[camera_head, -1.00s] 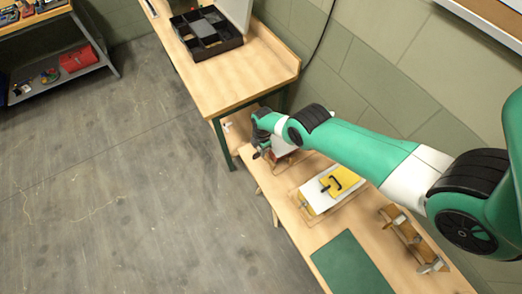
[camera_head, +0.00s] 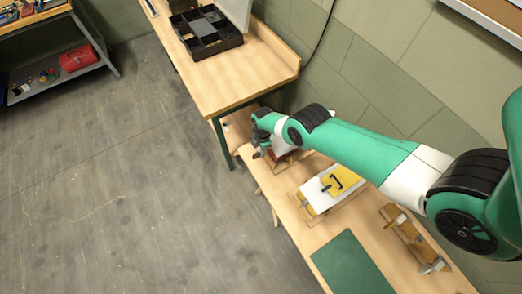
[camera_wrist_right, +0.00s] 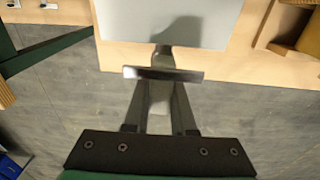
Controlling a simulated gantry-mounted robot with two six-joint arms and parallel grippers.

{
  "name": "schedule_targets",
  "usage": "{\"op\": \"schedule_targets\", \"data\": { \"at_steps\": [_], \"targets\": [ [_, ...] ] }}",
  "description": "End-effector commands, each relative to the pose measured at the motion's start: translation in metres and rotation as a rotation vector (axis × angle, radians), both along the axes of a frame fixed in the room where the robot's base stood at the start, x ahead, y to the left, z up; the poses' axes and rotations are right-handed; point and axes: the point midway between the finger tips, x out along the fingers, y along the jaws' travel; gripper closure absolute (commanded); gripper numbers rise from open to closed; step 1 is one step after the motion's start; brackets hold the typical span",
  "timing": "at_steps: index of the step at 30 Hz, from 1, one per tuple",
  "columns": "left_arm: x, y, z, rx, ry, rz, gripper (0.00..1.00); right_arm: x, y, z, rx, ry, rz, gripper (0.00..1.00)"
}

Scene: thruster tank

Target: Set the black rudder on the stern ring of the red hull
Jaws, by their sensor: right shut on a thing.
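A pale grey plate (camera_wrist_right: 125,20) lies just beyond the piece in the wrist view. Whether they touch I cannot tell. A small red part, likely the red hull (camera_head: 276,156), shows beside the gripper in the head view, mostly hidden by my arm. The stern ring cannot be made out. My left gripper is not in view.
A white and yellow board (camera_head: 318,196) with a black mark lies on the low bench. A wooden rack (camera_head: 405,236) and green mat (camera_head: 352,264) are further along. A higher table (camera_head: 230,85) carries a black compartment tray (camera_head: 207,46). A red box (camera_head: 78,59) sits on a shelf.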

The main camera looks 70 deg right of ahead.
Motion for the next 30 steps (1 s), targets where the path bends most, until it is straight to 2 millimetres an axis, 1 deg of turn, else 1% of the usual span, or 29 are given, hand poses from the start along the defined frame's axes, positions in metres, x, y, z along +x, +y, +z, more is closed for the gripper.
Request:
{"op": "schedule_targets", "data": {
  "at_steps": [13, 22, 23, 24, 28, 30],
  "targets": [
    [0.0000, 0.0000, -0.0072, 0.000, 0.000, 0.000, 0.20, 0.0000, 0.0000, -0.0071, 0.000, 0.000, 0.000, 1.00],
    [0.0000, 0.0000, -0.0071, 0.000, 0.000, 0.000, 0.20, 0.0000, 0.0000, -0.0071, 0.000, 0.000, 0.000, 1.00],
    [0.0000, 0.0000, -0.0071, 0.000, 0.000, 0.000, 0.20, 0.0000, 0.0000, -0.0071, 0.000, 0.000, 0.000, 0.73],
    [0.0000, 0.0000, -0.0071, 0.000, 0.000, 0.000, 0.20, 0.0000, 0.0000, -0.0071, 0.000, 0.000, 0.000, 0.65],
    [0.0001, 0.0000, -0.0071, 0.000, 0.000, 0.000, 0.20, 0.0000, 0.0000, -0.0071, 0.000, 0.000, 0.000, 0.42],
    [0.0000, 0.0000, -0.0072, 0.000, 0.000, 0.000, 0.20, 0.0000, 0.0000, -0.0072, 0.000, 0.000, 0.000, 0.41]
  ]
}}
